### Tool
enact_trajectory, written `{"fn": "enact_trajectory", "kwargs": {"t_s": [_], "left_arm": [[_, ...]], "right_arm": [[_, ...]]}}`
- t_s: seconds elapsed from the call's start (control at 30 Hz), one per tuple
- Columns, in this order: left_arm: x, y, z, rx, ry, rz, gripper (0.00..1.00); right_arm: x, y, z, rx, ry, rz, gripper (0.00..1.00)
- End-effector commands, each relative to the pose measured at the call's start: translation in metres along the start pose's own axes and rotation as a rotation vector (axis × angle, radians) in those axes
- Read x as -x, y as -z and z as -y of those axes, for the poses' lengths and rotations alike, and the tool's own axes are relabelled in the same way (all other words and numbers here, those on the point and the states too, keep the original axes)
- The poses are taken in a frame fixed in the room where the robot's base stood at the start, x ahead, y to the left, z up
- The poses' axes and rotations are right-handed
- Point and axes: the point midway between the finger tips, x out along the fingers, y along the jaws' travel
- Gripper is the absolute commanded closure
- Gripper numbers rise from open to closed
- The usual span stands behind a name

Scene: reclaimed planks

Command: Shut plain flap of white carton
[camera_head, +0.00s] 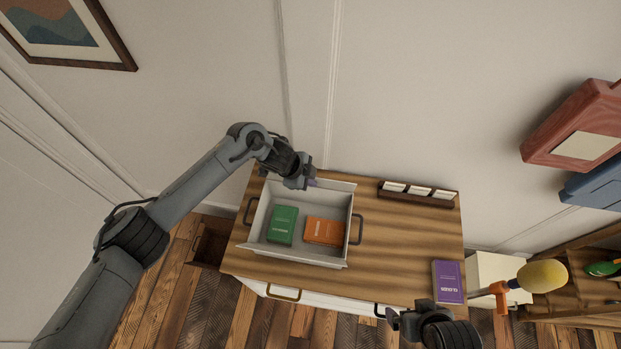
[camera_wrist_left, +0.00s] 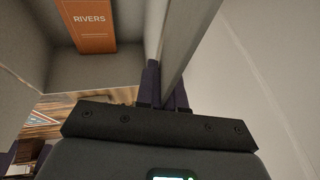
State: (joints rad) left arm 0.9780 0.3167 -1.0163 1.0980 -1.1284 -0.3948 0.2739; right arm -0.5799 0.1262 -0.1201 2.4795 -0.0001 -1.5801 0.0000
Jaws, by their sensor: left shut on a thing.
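The white carton (camera_head: 349,205) stands open on the wooden top, with a handle on each side. A green book (camera_head: 282,225) and an orange book (camera_head: 324,231) lie in it. A plain pale flap (camera_head: 335,184) stands along its far side, and another (camera_head: 292,257) slopes out along its near side. My left gripper (camera_head: 311,182) is at the far side, shut on the far flap. In the left wrist view the flap's edge (camera_wrist_left: 190,48) runs between the dark fingers (camera_wrist_left: 163,88). The orange book (camera_wrist_left: 88,22) shows below. My right gripper (camera_head: 395,318) is at the near edge, partly cut off.
A purple book (camera_head: 448,282) lies at the right of the wooden top (camera_head: 400,255). A dark rack with white cards (camera_head: 418,193) stands at the back right. The top between carton and purple book is clear. A yellow-headed object (camera_head: 541,276) is off to the right.

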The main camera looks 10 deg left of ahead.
Motion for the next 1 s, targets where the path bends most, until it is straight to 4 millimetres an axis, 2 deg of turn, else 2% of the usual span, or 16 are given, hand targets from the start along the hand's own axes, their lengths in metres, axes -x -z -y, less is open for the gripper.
{"fn": "enact_trajectory", "kwargs": {"t_s": [0.67, 1.0], "left_arm": [[0.0, 0.0, -0.002, -0.01, 0.023, -0.001, 1.0], [-0.004, -0.002, -0.019, -0.079, 0.19, -0.001, 1.0]], "right_arm": [[0.001, 0.001, 0.002, -0.009, 0.007, -0.002, 0.0], [-0.003, -0.001, 0.002, -0.008, 0.007, -0.002, 0.0]]}}
